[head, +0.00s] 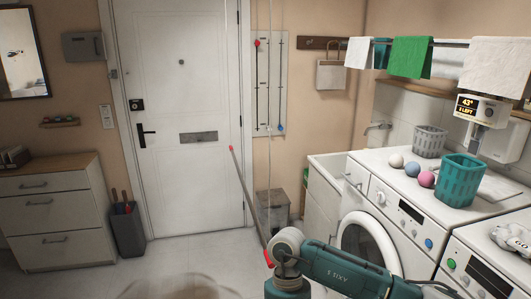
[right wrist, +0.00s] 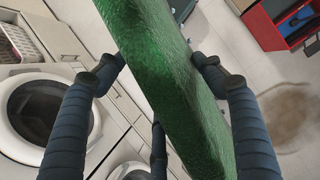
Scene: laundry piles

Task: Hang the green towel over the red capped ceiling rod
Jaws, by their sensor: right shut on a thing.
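My right gripper (right wrist: 163,64) shows in the right wrist view, its dark fingers shut on a thick green towel (right wrist: 165,55) that runs between them. The towel's ends leave that picture. A thin rod with red caps (head: 248,200) slants through the middle of the head view, in front of the white door. Its lower end is beside my arm link. Another green cloth (head: 411,57) hangs over a wall rail at the upper right. My right gripper and the held towel do not show in the head view. My left gripper is not in view.
White washing machines (head: 410,205) stand at the right, bearing a teal basket (head: 462,180), a grey basket (head: 429,142) and several balls. White cloths (head: 497,66) hang on the rail. A drawer chest (head: 50,212) stands at the left. The floor before the door is clear.

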